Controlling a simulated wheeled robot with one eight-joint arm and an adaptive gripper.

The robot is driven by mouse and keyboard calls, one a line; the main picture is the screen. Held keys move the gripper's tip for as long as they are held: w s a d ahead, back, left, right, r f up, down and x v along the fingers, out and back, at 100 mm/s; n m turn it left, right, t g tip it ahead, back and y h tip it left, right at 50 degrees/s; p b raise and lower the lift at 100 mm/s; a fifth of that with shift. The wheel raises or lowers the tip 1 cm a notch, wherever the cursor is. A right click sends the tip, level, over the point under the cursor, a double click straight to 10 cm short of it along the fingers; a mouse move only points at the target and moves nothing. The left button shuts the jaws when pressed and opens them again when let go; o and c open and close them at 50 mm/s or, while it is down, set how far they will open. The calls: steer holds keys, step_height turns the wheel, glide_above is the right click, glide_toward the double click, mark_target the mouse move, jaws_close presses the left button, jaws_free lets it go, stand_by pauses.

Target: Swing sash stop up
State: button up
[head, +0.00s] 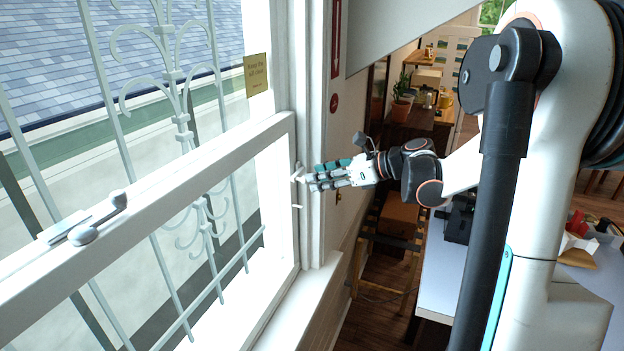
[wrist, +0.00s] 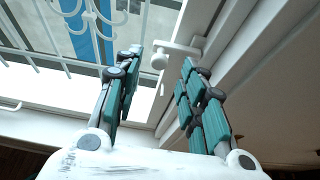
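The sash stop (head: 298,172) is a small white piece on the window's right jamb, just beyond my fingertips. In the wrist view, the sash stop (wrist: 178,51) shows as a short white bar with a rounded knob at its left end. It lies roughly across the picture, ahead of and between my fingers. My gripper (head: 312,178) reaches left toward the jamb. In the wrist view, my gripper (wrist: 162,60) has its two teal-padded fingers apart with nothing held between them. I cannot tell whether a finger touches the stop.
The white sash rail (head: 165,190) crosses the window and carries a grey latch (head: 97,218). A metal grille (head: 180,110) stands outside. A yellow note (head: 255,75) is on the glass. A wooden stool (head: 385,245) and a table (head: 445,275) stand right of the window.

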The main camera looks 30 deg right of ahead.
steer(key=v, duration=0.8)
